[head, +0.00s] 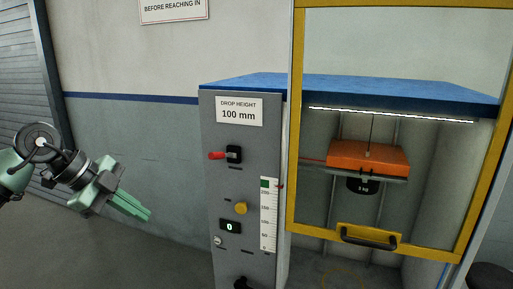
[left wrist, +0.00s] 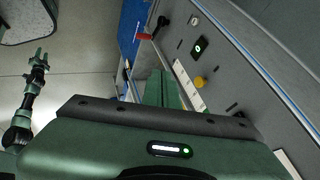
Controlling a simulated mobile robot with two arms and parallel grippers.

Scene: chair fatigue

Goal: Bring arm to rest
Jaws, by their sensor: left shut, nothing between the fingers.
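My left gripper (head: 133,207) is at the left of the head view, its green fingers together and empty, pointing right and down toward the grey control panel. It is apart from the panel and in front of the wall. In the left wrist view its fingers (left wrist: 163,88) show together, with the panel to their right. My right gripper (left wrist: 40,55) seems to show at the left of the left wrist view, small; I cannot tell whether it is open. It is not in the head view.
Floor at left looks clear.

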